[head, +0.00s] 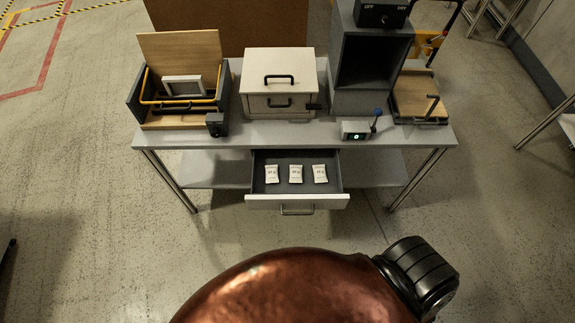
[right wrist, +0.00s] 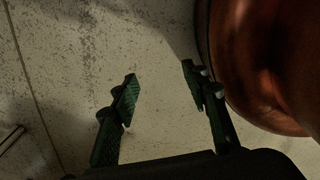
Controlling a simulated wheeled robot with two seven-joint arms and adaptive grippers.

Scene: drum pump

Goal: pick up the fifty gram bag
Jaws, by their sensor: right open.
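Three small white bags lie in a row in the open drawer (head: 255,202) under the table in the head view: a left bag (head: 271,174), a middle bag (head: 295,174) and a right bag (head: 320,174). Each bears a short dark print that is too small to read, so I cannot tell which is the fifty gram one. My right gripper (right wrist: 160,76) shows in the right wrist view, with its two dark green fingers apart and nothing between them. Neither gripper shows in the head view.
The grey table (head: 232,133) carries a wooden-backed box (head: 180,50), a cream box (head: 280,62) with black handles, a tall grey cabinet (head: 345,100), a small device (head: 355,130) with a blue-knobbed lever and a wooden tray (head: 412,95). The floor left of the table is clear.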

